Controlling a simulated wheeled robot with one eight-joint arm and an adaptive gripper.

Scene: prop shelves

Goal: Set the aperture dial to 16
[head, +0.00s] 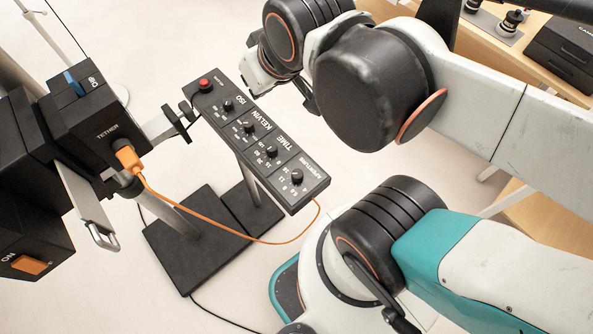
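The aperture dial (296,177) is a small black knob at the lower right end of a black control panel (309,199), beside the white word APERTURE. Small white numbers surround it, and I cannot read for sure which one it points to. The panel also carries ISO, KELVIN and TIME knobs and a red button (205,85) at its upper left end. My gripper (283,88) is at the upper middle, near the panel's upper left part and away from the aperture dial. It is partly hidden by my arm, and its opening is not clear.
The panel stands on a post with a dark base (200,240). An orange cable (215,228) runs from a black TETHER box (100,118) at left toward the panel's lower right end. A wooden shelf (545,85) with black items is at upper right.

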